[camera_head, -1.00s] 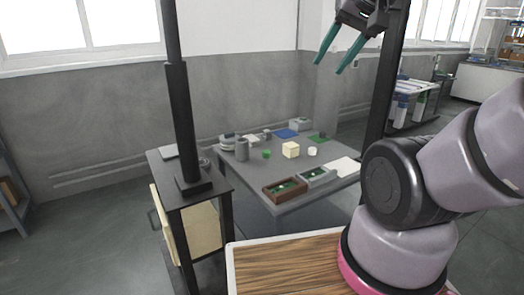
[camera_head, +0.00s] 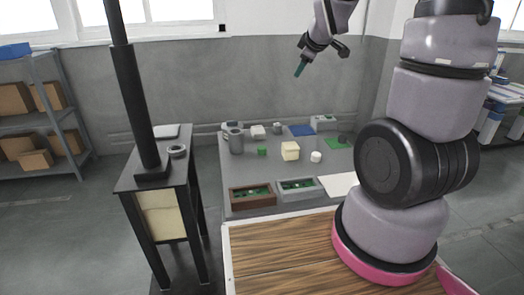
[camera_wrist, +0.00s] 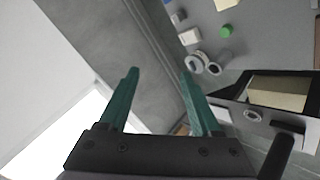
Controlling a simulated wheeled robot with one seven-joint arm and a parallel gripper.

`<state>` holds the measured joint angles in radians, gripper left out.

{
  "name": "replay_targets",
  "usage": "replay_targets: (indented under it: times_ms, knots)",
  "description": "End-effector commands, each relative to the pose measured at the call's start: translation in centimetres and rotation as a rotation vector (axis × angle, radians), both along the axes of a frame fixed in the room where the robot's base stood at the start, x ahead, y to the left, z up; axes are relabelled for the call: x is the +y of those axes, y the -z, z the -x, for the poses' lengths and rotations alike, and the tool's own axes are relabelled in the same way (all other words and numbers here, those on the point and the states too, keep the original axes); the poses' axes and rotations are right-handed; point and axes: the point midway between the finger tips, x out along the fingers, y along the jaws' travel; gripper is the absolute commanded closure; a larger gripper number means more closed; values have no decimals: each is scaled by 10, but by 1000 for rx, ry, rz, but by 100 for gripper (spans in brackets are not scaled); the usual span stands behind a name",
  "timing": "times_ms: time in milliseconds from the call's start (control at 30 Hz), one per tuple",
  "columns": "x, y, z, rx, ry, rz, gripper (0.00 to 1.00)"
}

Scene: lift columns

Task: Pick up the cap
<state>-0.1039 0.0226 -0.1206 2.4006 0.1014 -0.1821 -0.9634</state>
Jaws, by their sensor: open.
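No object is plainly recognisable as the cap. Two small round things on the grey table (camera_head: 240,174) could be it: a green one (camera_head: 262,152) near the middle and a white one (camera_head: 315,157) right of the cream cube. The green one also shows at the top of the wrist view (camera_wrist: 227,30). My gripper (camera_head: 300,69) is high above the back of the table, well apart from everything on it. In the wrist view its two green fingers (camera_wrist: 158,72) are spread, with nothing between them.
The table bears a cream cube (camera_head: 290,151), a grey cylinder (camera_head: 236,145), a brown tray (camera_head: 253,196), a grey tray (camera_head: 298,190), a blue mat (camera_head: 302,130) and a green mat (camera_head: 338,143). A black stand with a post (camera_head: 152,173) is at the left. Shelves (camera_head: 40,115) stand farther left.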

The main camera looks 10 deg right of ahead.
Motion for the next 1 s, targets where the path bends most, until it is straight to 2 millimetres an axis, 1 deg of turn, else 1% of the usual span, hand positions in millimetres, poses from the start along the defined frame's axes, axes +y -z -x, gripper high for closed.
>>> replay_targets:
  times_ms: [33,67,100,167,200,267,300,367,400,467,500,567,600,700,800,900,1000]
  knots:
    - [0,24,-17,-7,-78,106,35]
    - [0,35,-27,-21,-127,174,35]
    - [0,49,-39,-37,-194,266,35]
    - [1,73,-54,-63,-294,404,35]
    - [2,88,-64,-80,-361,497,35]
    - [5,113,-75,-105,-465,640,35]
    - [7,130,-81,-123,-536,736,35]
    - [12,156,-88,-151,-641,879,35]
    - [15,174,-91,-170,-712,975,35]
    - [22,201,-92,-203,-822,1120,35]
    - [27,219,-91,-227,-894,1215,35]
    - [34,245,-88,-265,-998,1354,35]
    - [39,261,-84,-295,-1064,1441,35]
    - [51,297,-71,-364,-1206,1630,35]
    - [60,321,-59,-428,-1304,1768,35]
    - [65,335,-50,-473,-1361,1851,35]
    - [69,343,-49,-497,-1386,1891,35]
